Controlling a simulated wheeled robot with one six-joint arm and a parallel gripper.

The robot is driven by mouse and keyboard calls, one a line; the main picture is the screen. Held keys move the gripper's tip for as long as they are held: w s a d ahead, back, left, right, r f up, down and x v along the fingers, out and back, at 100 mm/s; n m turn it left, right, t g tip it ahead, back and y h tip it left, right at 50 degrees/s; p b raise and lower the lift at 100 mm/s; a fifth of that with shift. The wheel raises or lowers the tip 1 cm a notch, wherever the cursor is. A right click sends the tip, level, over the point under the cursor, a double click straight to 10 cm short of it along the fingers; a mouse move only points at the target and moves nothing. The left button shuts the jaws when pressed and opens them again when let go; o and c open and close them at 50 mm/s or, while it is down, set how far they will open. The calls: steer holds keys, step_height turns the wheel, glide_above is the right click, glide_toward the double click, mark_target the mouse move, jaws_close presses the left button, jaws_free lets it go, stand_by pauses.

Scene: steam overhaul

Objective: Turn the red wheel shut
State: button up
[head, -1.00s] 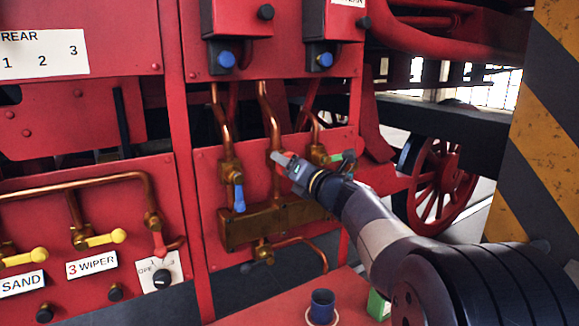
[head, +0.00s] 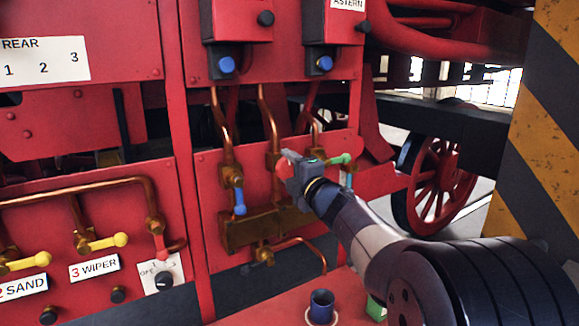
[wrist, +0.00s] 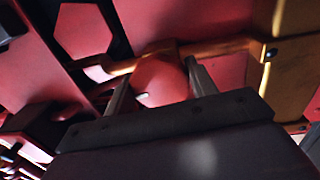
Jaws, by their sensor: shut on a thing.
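The red wheel (wrist: 158,78) shows in the wrist view as a rounded red disc with a small pale mark, between the two fingers of my gripper (wrist: 160,88). In the head view my gripper (head: 287,157) is at the middle copper pipe, and only a small red edge of the wheel (head: 279,165) shows beside it. My gripper is shut on the wheel. The rest of the wheel is hidden behind the gripper in the head view.
A blue-handled valve (head: 239,196) is close left of my gripper and a green lever (head: 338,159) close right. A brass block (head: 245,229) lies below. A blue cup (head: 321,304) stands on the red ledge. A striped pillar (head: 543,150) is at the right.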

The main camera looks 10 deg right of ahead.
steer(key=shift+m+p, duration=0.3)
steer(key=shift+m, duration=0.9)
steer(key=o, duration=1)
steer(key=shift+c, duration=0.2)
steer(key=shift+s, duration=0.1)
steer(key=b+v, duration=0.1)
steer(key=v, duration=0.9)
steer(key=shift+s+b, duration=0.35)
steer(key=shift+b, duration=0.05)
steer(key=shift+d+f, duration=0.1)
steer(key=p+x, duration=0.1)
steer(key=x, duration=1)
steer(key=shift+p, duration=0.4)
